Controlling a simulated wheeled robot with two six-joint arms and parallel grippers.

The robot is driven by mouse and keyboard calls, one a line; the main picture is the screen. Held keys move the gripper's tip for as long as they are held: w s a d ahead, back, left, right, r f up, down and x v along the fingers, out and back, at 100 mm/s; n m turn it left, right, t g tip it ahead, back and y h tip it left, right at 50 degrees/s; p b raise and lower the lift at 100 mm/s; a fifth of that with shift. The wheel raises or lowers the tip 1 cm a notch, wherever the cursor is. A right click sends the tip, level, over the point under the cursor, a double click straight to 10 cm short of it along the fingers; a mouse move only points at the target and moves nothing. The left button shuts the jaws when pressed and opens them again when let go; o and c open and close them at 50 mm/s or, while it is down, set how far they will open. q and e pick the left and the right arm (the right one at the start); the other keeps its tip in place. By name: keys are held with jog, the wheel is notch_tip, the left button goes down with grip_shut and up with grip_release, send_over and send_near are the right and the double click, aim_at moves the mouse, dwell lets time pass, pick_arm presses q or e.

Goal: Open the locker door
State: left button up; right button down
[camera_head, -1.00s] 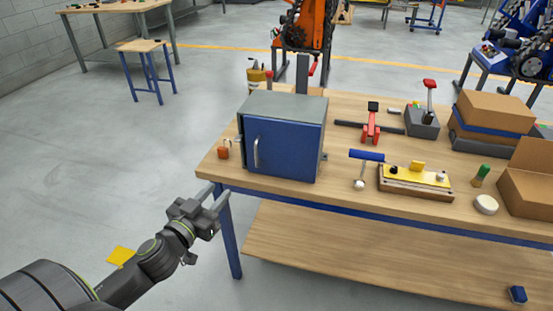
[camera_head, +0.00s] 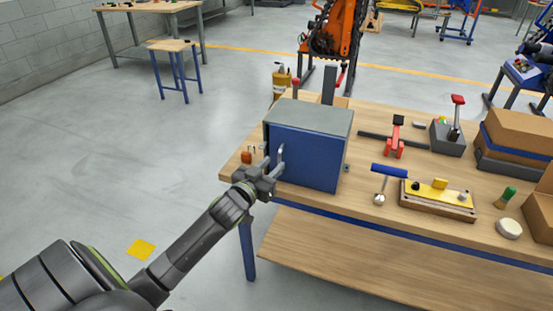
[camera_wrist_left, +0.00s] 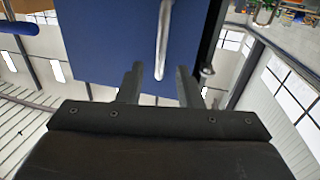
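The locker is a box with a grey top (camera_head: 312,117) and a blue front door (camera_head: 312,162), standing at the left end of the workbench. The door looks shut. Its upright metal handle (camera_head: 281,153) is near the door's left edge. My left gripper (camera_head: 273,167) is at the handle, in front of the door. In the left wrist view the handle (camera_wrist_left: 163,40) runs down between the two open fingers of my left gripper (camera_wrist_left: 159,70), with a gap visible on each side. My right gripper is not in view.
The wooden workbench (camera_head: 365,207) holds a blue-handled hammer (camera_head: 387,172), a yellow-topped fixture (camera_head: 437,193), a red clamp (camera_head: 394,142) and cardboard boxes (camera_head: 518,130) to the right. A small orange item (camera_head: 246,157) stands left of the locker. The floor to the left is open.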

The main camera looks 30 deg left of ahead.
aim_at(279, 159)
pick_arm(q)
jog(key=shift+w, duration=1.55)
grip_shut()
